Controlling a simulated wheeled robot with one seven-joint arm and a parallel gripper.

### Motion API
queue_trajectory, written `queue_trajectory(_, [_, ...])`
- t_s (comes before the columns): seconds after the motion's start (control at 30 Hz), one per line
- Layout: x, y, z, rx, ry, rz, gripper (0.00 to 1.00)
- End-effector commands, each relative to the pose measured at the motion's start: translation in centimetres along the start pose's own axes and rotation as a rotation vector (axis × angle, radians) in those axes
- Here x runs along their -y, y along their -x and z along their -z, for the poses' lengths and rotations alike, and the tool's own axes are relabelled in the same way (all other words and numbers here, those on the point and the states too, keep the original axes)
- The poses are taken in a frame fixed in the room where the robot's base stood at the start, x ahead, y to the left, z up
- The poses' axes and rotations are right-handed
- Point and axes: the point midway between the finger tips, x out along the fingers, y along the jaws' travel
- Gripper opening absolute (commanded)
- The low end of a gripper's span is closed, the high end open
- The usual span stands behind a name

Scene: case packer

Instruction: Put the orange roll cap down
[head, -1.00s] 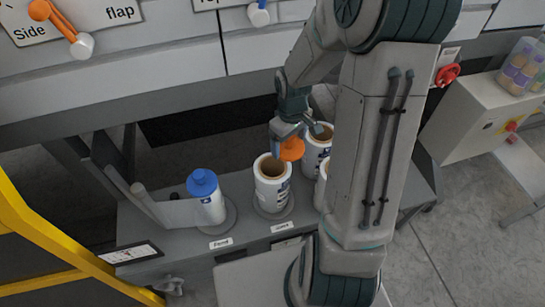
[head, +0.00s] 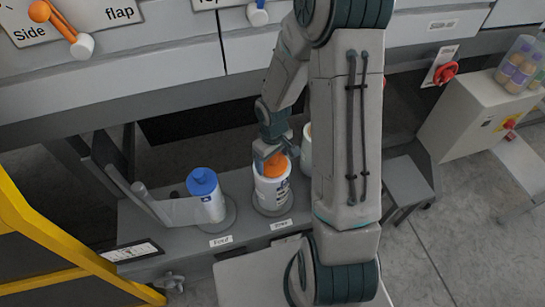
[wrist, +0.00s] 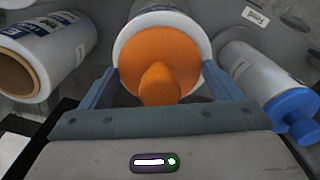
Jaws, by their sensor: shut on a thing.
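The orange roll cap (head: 275,168) is at the top of a white roll (head: 271,192) that stands upright on the grey bench. My gripper (head: 272,156) is shut on the cap from above. In the wrist view the orange cap (wrist: 160,62) lies between my two blue-grey fingers (wrist: 160,88) and covers the end of the roll. The white rim of that roll (wrist: 122,45) shows around the cap. I cannot tell whether the cap is seated or slightly above the roll.
A roll with a blue cap (head: 203,180) stands to the left, with film drawn off toward a post. Another roll with an open brown core (wrist: 14,76) is close by in the wrist view. A control box (head: 465,115) stands at the right.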

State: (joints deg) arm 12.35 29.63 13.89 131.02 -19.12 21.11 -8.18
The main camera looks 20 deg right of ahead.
Motion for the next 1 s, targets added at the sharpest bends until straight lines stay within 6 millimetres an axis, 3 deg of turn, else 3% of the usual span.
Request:
queue_trajectory(0.07, [0.0, -0.1, 0.0, 0.0, 0.0, 0.0, 0.55])
queue_trajectory(0.1, [0.0, -0.2, 0.0, 0.0, 0.0, 0.0, 0.87])
queue_trajectory(0.17, [0.0, -0.1, 0.0, 0.0, 0.0, 0.0, 1.0])
queue_trajectory(0.4, [0.0, 0.0, 0.0, 0.0, 0.0, 0.0, 1.0])
queue_trajectory(0.57, [-0.1, 1.1, 0.0, -0.002, -0.002, -0.002, 1.0])
queue_trajectory(1.0, [-0.1, 9.1, 0.0, -0.003, -0.003, -0.004, 1.0])
